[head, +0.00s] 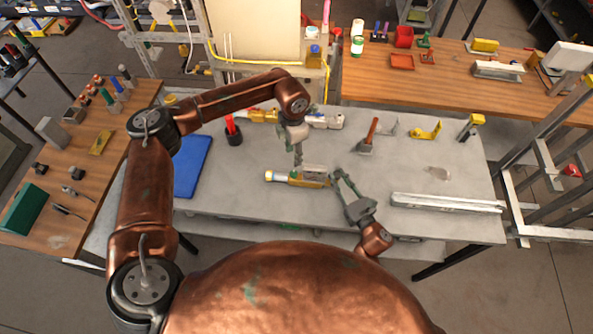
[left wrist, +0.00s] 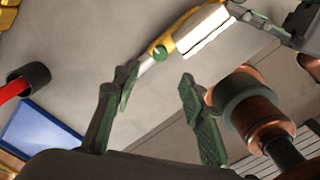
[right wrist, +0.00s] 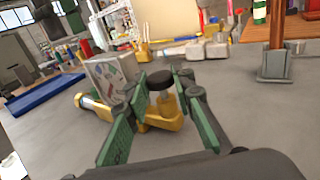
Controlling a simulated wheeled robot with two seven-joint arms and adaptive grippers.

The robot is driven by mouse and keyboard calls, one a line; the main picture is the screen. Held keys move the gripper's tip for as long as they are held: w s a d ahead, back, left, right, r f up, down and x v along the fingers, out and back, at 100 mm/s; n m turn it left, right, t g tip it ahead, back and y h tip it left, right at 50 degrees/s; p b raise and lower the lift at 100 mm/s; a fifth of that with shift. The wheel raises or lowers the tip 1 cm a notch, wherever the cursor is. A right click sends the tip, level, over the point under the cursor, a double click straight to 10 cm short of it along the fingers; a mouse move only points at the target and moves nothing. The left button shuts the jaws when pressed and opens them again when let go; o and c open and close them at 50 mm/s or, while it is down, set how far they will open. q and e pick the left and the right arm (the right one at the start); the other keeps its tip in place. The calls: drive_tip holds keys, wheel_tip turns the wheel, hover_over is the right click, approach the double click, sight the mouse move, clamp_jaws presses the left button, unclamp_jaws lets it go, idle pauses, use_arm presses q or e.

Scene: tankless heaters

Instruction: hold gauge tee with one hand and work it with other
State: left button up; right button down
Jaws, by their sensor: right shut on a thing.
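The gauge tee (head: 278,176) lies on the grey bench, a yellow body with a pale end at left and a boxy grey gauge on it. In the right wrist view the gauge face (right wrist: 108,72) stands over the yellow body (right wrist: 163,122). My right gripper (right wrist: 163,88) is shut on the tee's right end, with a dark-capped brass part between its fingers. My left gripper (head: 298,163) is above the tee's middle. In the left wrist view its fingers (left wrist: 158,88) are apart and empty, the tee (left wrist: 190,25) beyond them with a green round part (left wrist: 160,53).
A blue panel (head: 193,165) and a black cup with a red handle (head: 233,132) are left of the tee. A silver channel (head: 445,203) lies at right. Bench between is clear.

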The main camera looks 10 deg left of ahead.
sight(294, 172)
use_arm(q)
wheel_tip(294, 172, down, 12)
drive_tip(key=shift+r, duration=0.2)
drive_tip(key=shift+c, duration=0.7)
clamp_jaws()
